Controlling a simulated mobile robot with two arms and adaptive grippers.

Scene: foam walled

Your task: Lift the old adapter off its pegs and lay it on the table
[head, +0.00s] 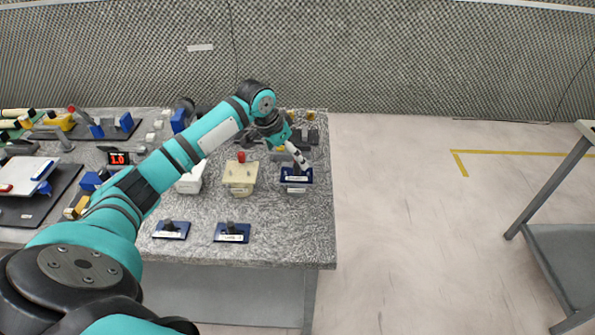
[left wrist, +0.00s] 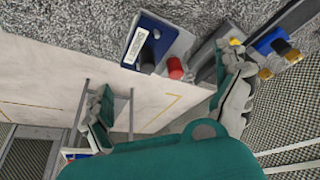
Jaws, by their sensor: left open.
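A blue adapter plate (head: 304,181) with a white label sits on a pale block near the table's right edge. The left wrist view shows the labelled blue plate (left wrist: 136,62) with a black knob and a red cylinder beside it. Pegs under it are hidden. My left gripper (head: 297,157) is just above and behind the plate, open; its fingers spread wide in the left wrist view (left wrist: 167,80), with nothing between them that I can tell is held. Two more blue plates, one left (head: 171,231) and one right (head: 232,234), lie at the table's front. My right gripper is not in view.
A beige box (head: 240,178) with a red button and a white box (head: 189,182) stand left of the plate. Trays and tools crowd the table's left. The speckled table (head: 290,235) is bare at its front right.

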